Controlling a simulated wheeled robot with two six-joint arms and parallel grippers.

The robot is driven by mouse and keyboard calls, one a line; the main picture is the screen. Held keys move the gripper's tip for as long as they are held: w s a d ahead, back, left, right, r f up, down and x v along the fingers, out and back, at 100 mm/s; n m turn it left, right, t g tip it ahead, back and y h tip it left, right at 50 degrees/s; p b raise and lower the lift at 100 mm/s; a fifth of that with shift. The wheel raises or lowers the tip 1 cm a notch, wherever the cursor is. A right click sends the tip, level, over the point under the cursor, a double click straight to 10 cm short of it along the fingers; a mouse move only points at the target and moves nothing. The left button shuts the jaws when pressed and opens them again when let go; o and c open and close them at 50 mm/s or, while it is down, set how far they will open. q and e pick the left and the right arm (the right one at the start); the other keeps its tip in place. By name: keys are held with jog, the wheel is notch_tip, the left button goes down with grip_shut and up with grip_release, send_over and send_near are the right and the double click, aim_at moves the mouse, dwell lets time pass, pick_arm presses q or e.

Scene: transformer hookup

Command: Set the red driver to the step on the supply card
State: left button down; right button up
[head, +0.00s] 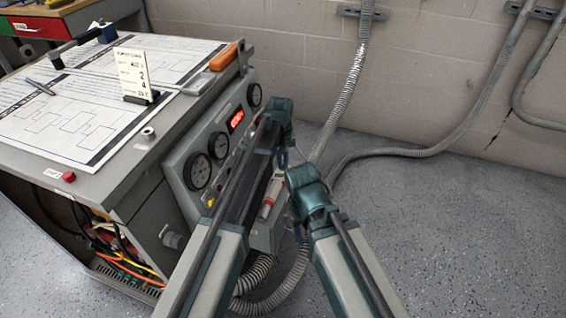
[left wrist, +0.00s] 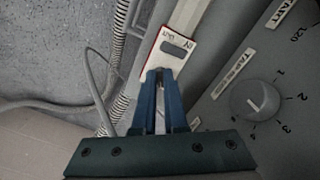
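The supply card (head: 133,75) stands upright on the bench top in the head view; its print is too small to read surely. What looks like the red driver (left wrist: 173,50) shows in the left wrist view as a white face with a red edge and a grey window. A red and white piece (head: 268,207), probably the same, shows low beside the console in the head view. My left gripper (left wrist: 162,76) points at the driver's near end, its fingers close together; I cannot tell whether they touch it.
A numbered knob (left wrist: 255,99) is right of my left gripper. An orange-handled tool (head: 224,57) lies on the bench. Ribbed conduit (head: 345,95) runs down the wall to the floor.

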pick_arm(q)
jog(key=shift+m, duration=0.4)
jog(key=m, duration=0.5)
jog(key=shift+a+m, duration=0.15)
jog(key=shift+m, duration=0.25)
jog(key=m, duration=0.5)
jog(key=shift+w+a, duration=0.1)
jog(key=shift+m, duration=0.4)
jog(key=c, duration=1)
grip_release()
jog(key=shift+o, duration=0.2)
